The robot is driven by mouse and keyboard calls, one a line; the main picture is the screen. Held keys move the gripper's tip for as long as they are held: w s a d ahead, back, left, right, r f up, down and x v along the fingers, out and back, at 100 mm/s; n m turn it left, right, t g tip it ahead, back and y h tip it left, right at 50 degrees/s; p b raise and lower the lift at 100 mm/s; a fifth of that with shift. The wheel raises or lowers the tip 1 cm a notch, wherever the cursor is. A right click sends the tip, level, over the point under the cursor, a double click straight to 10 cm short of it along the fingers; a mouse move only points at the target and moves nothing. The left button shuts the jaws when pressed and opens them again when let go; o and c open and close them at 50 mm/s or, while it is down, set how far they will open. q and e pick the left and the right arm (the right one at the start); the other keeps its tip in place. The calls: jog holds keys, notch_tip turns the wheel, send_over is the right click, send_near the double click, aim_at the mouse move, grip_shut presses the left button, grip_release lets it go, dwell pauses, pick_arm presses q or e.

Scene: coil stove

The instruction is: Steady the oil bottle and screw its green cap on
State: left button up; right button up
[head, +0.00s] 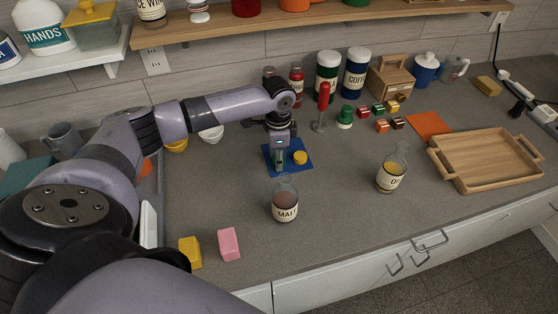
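The oil bottle (391,170) stands upright at the right of the counter. It is clear glass with a cream label, part of which reads "O", and yellowish oil inside. No cap shows on its neck. My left gripper (280,166) points down over a small blue mat (272,146), well left of the oil bottle. Something greenish shows between its fingers; I cannot tell whether this is the green cap or whether the fingers grip it. A yellow cap (300,157) lies on the mat beside the gripper. My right gripper is not in view.
A malt bottle (285,200) stands just in front of the mat. A wooden tray (487,165) and an orange square (428,125) lie at the right. Yellow (190,252) and pink (229,244) blocks lie near the front edge. The counter between the two bottles is clear.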

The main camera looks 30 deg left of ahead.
pick_arm(q)
jog(key=shift+c, duration=0.7)
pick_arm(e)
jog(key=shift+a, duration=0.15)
pick_arm(q)
jog(key=shift+r, duration=0.1)
jog(key=shift+r, duration=0.6)
notch_tip(320, 180, up, 19)
jog(key=b, duration=0.3)
jog(key=shift+f, duration=0.2)
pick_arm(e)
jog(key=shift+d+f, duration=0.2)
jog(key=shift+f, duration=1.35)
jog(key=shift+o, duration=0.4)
